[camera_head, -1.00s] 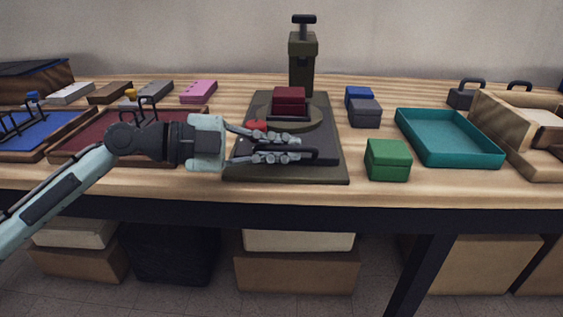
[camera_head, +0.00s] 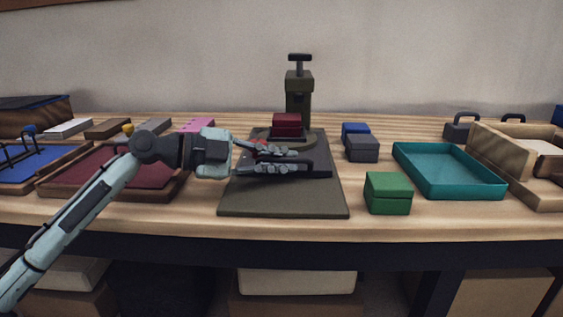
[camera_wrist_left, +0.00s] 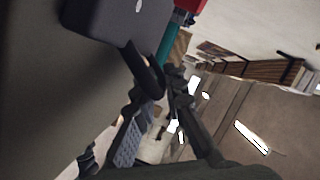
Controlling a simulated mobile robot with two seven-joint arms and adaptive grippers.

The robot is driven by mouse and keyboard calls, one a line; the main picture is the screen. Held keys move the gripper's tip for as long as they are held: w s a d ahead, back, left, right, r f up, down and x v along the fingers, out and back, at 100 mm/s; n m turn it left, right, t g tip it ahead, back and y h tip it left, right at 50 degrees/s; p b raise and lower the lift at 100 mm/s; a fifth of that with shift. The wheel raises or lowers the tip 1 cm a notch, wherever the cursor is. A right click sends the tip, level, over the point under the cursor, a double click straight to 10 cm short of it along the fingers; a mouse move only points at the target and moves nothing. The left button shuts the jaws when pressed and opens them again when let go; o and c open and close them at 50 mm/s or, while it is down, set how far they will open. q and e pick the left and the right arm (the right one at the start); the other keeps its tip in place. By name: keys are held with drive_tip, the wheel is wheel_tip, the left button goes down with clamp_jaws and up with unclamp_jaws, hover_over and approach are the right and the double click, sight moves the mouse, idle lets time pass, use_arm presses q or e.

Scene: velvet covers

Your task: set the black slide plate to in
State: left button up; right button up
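The black slide plate (camera_head: 318,170) lies on the olive base (camera_head: 285,202) of a press, with a bare strip of base in front of it. A dark red block (camera_head: 287,122) rides on a round dark disc at its rear, close before the press column (camera_head: 299,98). In the left wrist view the bar (camera_wrist_left: 146,72) passes between the fingertips. My right gripper is not in view.
A green box (camera_head: 388,193) stands right of the base, with a teal tray (camera_head: 448,190) beyond it. Blue and grey boxes (camera_head: 362,149) sit behind. A maroon tray (camera_head: 75,180) lies to the left, under my left arm. The table's front edge is close.

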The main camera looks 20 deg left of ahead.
use_arm(q)
drive_tip(key=o, duration=0.4)
drive_tip(key=v, duration=1.2)
drive_tip(key=shift+r, duration=0.1)
